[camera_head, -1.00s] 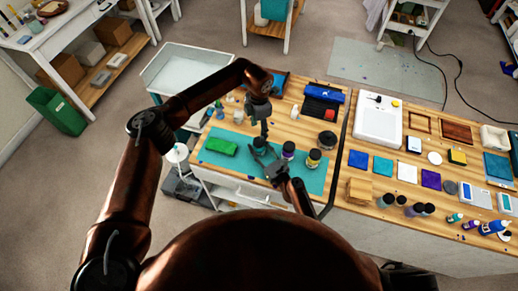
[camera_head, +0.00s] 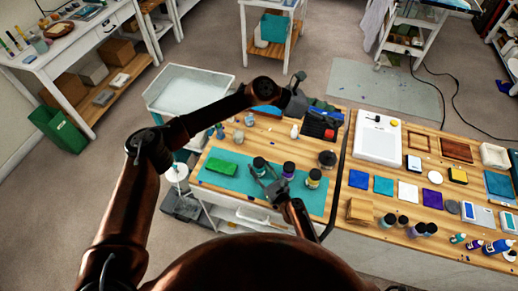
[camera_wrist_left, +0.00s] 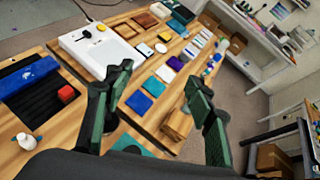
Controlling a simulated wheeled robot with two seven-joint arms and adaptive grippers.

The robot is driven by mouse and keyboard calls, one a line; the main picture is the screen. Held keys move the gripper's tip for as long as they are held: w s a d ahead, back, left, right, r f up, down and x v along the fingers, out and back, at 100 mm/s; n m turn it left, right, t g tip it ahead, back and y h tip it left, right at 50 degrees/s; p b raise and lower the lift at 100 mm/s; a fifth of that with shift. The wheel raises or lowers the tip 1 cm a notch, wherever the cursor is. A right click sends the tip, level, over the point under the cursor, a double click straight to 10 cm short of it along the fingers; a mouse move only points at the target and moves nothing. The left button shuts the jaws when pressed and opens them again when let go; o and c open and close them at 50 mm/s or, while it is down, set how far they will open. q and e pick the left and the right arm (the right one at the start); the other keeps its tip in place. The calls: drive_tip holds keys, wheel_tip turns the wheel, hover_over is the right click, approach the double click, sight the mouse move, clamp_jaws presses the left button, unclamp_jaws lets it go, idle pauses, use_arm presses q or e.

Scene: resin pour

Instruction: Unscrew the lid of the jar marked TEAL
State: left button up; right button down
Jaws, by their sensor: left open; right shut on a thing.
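Three dark-lidded jars stand upright on the teal mat (camera_head: 236,184). The left jar (camera_head: 259,163) shows a dark teal tint; the middle jar (camera_head: 289,169) has a purple band and the right jar (camera_head: 313,179) a yellow one. Their lettering is too small to read. My right gripper (camera_head: 268,181) is shut on the left jar from the front, low on its side.
A green block (camera_head: 221,169) lies on the mat's left. A black round thing (camera_head: 327,158) sits behind the right jar. A black tray (camera_head: 318,124) and a small white bottle (camera_head: 294,131) stand behind. The right bench holds a white case (camera_head: 378,138) and coloured squares.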

use_arm(q)
drive_tip(key=w+a+r+n+t+h, duration=0.2)
drive_tip(key=w+r+n+t, duration=0.55)
drive_tip(key=w+r, duration=0.45)
drive_tip(key=w+a+f+n+t+y, duration=0.3)
drive_tip(key=w+a+f+n+y, duration=0.4)
drive_tip(key=w+f, duration=0.25)
drive_tip(key=m+g+y, duration=0.3)
drive_tip(key=g+y, duration=0.5)
drive_tip(key=g, duration=0.3)
hover_over(259, 161)
wheel_tip(259, 161, down, 23)
drive_tip(key=shift+w, duration=0.1)
drive_tip(key=shift+s+f, duration=0.2)
drive_tip(key=shift+f, duration=0.05)
wheel_tip(259, 161, down, 8)
drive_tip(key=shift+r, duration=0.2)
